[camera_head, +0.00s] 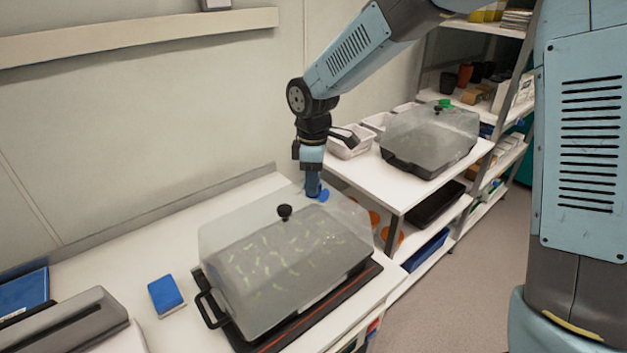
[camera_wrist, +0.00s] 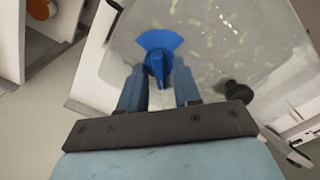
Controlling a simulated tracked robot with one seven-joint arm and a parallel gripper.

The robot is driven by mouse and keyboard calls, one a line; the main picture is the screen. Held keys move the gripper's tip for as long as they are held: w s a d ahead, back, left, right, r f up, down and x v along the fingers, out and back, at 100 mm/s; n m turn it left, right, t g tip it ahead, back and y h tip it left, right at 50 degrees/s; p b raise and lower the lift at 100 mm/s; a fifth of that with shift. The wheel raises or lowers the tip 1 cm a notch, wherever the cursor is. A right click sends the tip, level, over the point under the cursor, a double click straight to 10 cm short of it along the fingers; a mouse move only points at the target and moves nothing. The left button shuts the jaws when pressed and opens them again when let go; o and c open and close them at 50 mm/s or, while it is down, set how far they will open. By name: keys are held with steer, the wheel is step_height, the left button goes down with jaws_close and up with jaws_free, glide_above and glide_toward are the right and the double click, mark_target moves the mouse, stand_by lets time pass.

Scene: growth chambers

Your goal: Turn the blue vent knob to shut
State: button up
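The blue vent knob (camera_wrist: 158,66) sits on the clear domed lid (camera_wrist: 215,35), with a blue fan-shaped plate (camera_wrist: 160,40) on its far side in the wrist view. In the head view the blue vent part (camera_head: 324,195) shows at the lid's back right, partly hidden by my gripper. My gripper (camera_wrist: 159,76) is open above the lid. Its two blue fingers stand on either side of the knob, with a visible gap at each side. I cannot tell how deep the fingertips reach around it. In the head view my gripper (camera_head: 313,190) points straight down.
A black lid knob (camera_head: 284,211) stands left of my gripper; it also shows in the wrist view (camera_wrist: 238,91). The tray has a black handle (camera_head: 209,308). A blue block (camera_head: 166,295) lies on the bench. A second domed tray (camera_head: 430,138) stands on the white table behind.

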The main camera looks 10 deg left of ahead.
steer(key=shift+o, duration=0.4)
steer(key=shift+r, duration=0.1)
step_height(320, 180, up, 14)
steer(key=shift+f, duration=0.25)
stand_by(0.3)
steer(key=s+d+r+m+t, duration=0.1)
steer(key=s+d+r+m, duration=0.15)
steer(key=d, duration=0.45)
steer(key=s+d+r+m+t, duration=0.1)
steer(key=s+d+r+m, duration=0.1)
steer(key=d+m, duration=0.35)
steer(key=s+d+r+m+t, duration=0.1)
steer(key=s+d+r+m, duration=0.1)
steer(key=d, duration=0.7)
steer(key=s+d+f+m+t, duration=0.2)
steer(key=s+d+m, duration=0.7)
steer(key=s+d, duration=0.3)
steer(key=shift+d+t, duration=0.3)
steer(key=shift+d, duration=0.6)
